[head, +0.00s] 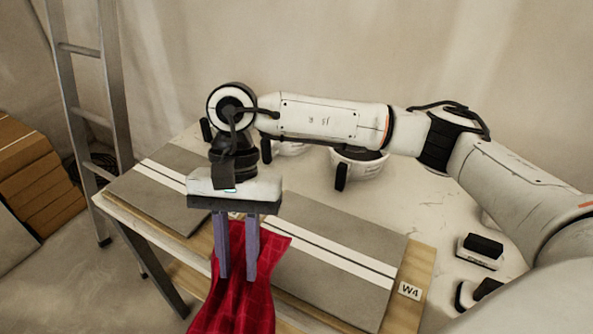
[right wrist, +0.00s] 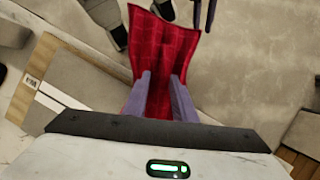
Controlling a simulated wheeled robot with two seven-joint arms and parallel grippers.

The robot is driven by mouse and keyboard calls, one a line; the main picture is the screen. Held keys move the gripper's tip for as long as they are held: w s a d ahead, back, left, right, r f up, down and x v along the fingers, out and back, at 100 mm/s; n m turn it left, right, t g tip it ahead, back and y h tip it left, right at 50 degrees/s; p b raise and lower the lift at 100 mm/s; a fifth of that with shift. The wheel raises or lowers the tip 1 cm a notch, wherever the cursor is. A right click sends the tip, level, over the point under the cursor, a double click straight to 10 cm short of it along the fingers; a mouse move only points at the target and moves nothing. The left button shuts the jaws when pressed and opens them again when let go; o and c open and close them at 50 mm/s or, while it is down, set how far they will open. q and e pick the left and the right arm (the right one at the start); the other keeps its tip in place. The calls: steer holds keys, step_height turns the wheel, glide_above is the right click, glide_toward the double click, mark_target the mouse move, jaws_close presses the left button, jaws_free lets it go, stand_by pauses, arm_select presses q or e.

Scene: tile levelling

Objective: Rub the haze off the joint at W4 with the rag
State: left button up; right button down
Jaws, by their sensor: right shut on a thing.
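My right gripper (head: 237,276) is shut on the red checked rag (head: 240,300), which hangs down at the front edge of the tiled board. The rag also spreads out beyond the fingers in the right wrist view (right wrist: 165,45). The W4 label (head: 410,291) is on the wooden board's right end. The joint there shows as a pale stripe (head: 335,258) between grey tiles, right of the gripper. The rag's contact with the board is unclear. Narrow purple-grey parts at the top of the right wrist view look like my left gripper's fingers (right wrist: 203,12); their opening is unclear.
More grey tiles (head: 152,197) with a pale stripe lie left of the gripper. A white tub (head: 358,166) stands behind the board, and dark-topped blocks (head: 481,248) lie to the right. A ladder (head: 90,110) and stacked boxes (head: 30,180) stand at the left.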

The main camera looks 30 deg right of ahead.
mark_target(264, 246)
steer(key=w+d+m+t, duration=0.1)
steer(key=d+m, duration=0.1)
steer(key=m, duration=0.1)
steer(key=w+d+r+m+t+y+p, duration=0.1)
steer(key=d+m, duration=0.1)
steer(key=m, duration=0.2)
steer(key=w+d+m+t+p, duration=0.1)
steer(key=m, duration=0.3)
steer(key=shift+w+d+r+t+y, duration=0.1)
steer(key=shift+d+r+t+y, duration=0.2)
steer(key=shift+d+r+t, duration=0.1)
steer(key=w+d+r+m+t+h+p, duration=0.2)
steer(key=w+d+r+m+t, duration=0.1)
steer(key=d+m, duration=0.55)
step_height(264, 246, down, 6)
steer(key=m+b, duration=0.3)
steer(key=shift+a+t+b, duration=0.2)
steer(key=shift+t+b, duration=0.1)
steer(key=shift+b, duration=0.1)
steer(key=shift+f, duration=0.1)
